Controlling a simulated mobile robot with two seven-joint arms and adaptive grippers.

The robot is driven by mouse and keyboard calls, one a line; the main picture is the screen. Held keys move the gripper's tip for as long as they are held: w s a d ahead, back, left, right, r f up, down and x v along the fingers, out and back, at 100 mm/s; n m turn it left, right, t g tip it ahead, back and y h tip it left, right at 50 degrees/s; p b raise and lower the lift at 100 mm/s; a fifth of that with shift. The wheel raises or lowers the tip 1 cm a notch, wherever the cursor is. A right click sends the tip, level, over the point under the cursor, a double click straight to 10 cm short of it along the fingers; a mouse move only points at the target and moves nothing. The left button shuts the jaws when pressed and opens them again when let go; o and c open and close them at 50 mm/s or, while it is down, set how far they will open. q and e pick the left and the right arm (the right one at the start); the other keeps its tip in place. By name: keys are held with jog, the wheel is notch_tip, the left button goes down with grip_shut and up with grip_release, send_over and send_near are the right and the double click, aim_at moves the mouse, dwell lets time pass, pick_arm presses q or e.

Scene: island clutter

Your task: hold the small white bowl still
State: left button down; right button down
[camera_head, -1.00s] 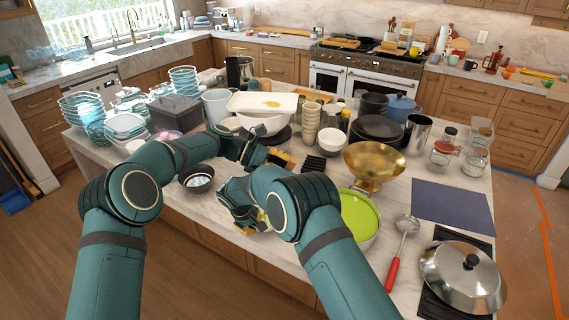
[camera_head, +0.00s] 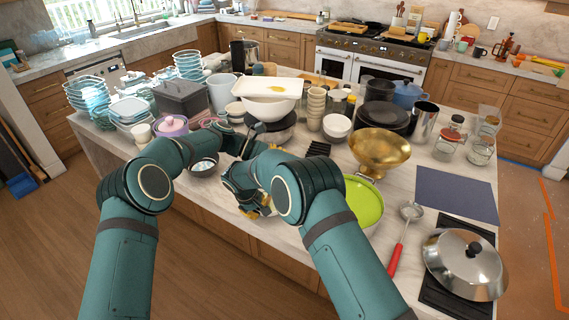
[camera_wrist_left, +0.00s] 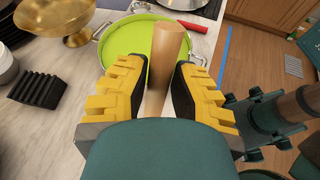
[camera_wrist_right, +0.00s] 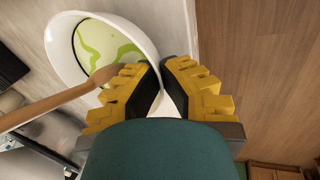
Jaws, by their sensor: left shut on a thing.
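The small white bowl (camera_wrist_right: 67,52) shows in the right wrist view, tilted in the picture, with a pale and green pattern inside. My right gripper (camera_wrist_right: 161,76) has its yellow fingers on either side of the bowl's near wall and is shut on it. In the head view my right gripper (camera_head: 262,208) is at the island's front edge, and the arm hides most of the bowl. My left gripper (camera_wrist_left: 160,80) is shut on a round wooden handle (camera_wrist_left: 165,48). The wooden handle (camera_wrist_right: 50,105) reaches into the bowl in the right wrist view; its far end is partly hidden.
A green dish (camera_head: 364,203) and a brass bowl (camera_head: 379,150) stand right of my right arm. A dark bowl (camera_head: 203,164) is beside my left forearm. A red-handled ladle (camera_head: 402,240) and a metal lid (camera_head: 465,264) lie farther right. The island's back is crowded.

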pick_arm(q)
jog(key=shift+d, duration=0.1)
jog(key=shift+d, duration=0.15)
jog(key=shift+w, duration=0.3)
jog(key=shift+a, duration=0.4)
jog(key=shift+s+a, duration=0.2)
jog(key=shift+s, duration=0.1)
jog(key=shift+s+d, duration=0.2)
jog(key=shift+s, duration=0.05)
jog(key=shift+w+d, duration=0.1)
jog(key=shift+d, duration=0.3)
